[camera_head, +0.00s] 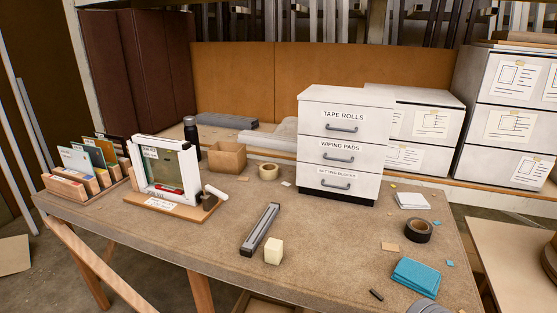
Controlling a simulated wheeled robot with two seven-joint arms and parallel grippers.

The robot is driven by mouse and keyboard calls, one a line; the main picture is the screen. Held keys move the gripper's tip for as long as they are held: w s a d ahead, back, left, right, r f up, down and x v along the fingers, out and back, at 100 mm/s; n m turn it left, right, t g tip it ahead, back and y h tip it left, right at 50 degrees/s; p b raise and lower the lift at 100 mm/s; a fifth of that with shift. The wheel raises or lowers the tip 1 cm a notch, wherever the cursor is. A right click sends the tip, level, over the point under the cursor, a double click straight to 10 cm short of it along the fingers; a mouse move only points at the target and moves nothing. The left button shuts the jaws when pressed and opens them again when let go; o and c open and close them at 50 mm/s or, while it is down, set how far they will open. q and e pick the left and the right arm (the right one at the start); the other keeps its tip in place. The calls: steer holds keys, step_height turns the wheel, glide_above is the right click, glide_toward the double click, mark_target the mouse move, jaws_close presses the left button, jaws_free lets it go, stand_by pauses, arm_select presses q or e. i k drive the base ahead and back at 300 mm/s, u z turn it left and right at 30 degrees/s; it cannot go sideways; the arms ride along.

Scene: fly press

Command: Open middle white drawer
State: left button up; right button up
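A white cabinet (377,98) with three stacked drawers stands at the back right of the workbench. Its middle drawer (325,149) is labelled "WIPING PADS", has a grey bar handle (338,159), and sits flush and closed. The top drawer (315,121) is labelled "TAPE ROLLS" and the bottom drawer (318,178) has a smaller label; both are closed. Neither of my grippers is in this view.
The workbench (225,228) holds a grey metal bar (260,229), a cream block (273,251), a tan tape roll (268,171), a black tape roll (418,230), blue cloths (416,277) and a framed panel stand (165,173). The bench just before the cabinet is mostly clear.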

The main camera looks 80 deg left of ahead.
mark_target(364, 157)
steer(key=u, duration=2.25)
